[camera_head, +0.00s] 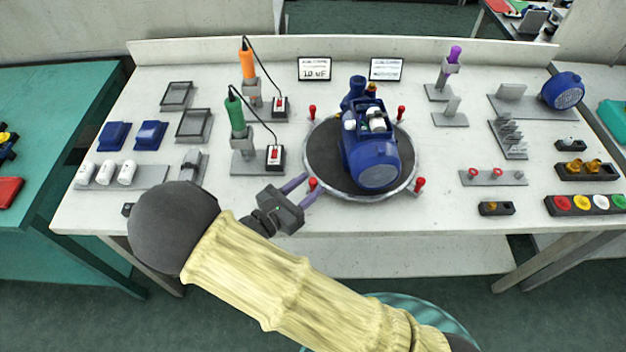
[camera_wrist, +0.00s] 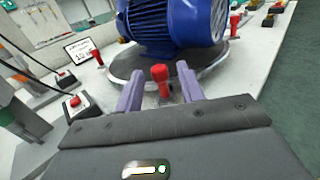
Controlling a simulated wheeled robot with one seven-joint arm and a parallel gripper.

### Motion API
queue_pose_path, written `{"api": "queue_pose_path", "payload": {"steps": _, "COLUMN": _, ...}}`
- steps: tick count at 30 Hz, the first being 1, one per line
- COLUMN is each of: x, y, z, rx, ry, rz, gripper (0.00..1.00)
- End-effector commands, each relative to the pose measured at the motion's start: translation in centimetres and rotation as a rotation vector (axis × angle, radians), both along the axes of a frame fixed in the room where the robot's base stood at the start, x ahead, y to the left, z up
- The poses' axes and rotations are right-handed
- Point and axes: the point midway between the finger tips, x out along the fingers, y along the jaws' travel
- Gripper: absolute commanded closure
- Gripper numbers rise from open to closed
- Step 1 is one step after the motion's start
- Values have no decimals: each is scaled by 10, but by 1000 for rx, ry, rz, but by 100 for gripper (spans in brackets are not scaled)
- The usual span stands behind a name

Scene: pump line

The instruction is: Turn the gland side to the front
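The blue pump (camera_head: 372,165) sits on a round dark turntable (camera_head: 330,172) with a pale rim. Its round, finned end faces the front, slightly right, and an open box with small parts is on top. I cannot make out the gland. Red pegs stand around the turntable rim. My gripper (camera_head: 309,186) is at the front-left peg (camera_head: 313,184). In the wrist view its two purple fingers (camera_wrist: 160,80) are apart, one on each side of the red peg (camera_wrist: 160,73), with gaps visible. The pump (camera_wrist: 165,22) is just behind.
Two holders with an orange tool (camera_head: 247,65) and a green tool (camera_head: 235,112), with cords and switch boxes (camera_head: 274,156), stand left of the turntable. Other red pegs (camera_head: 419,185) and a rack (camera_head: 493,178) are to the right. The front table strip is mostly clear.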

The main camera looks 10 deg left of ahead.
Motion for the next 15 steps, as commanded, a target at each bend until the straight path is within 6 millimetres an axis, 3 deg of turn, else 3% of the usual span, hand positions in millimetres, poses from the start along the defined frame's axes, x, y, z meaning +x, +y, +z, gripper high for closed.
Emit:
{"api": "queue_pose_path", "payload": {"steps": 6, "x": 20, "y": -12, "z": 0, "rx": -1, "ry": -1, "rz": 0, "gripper": 62}}
{"api": "queue_pose_path", "payload": {"steps": 15, "x": 22, "y": -13, "z": 0, "rx": 1, "ry": -1, "rz": 1, "gripper": 62}}
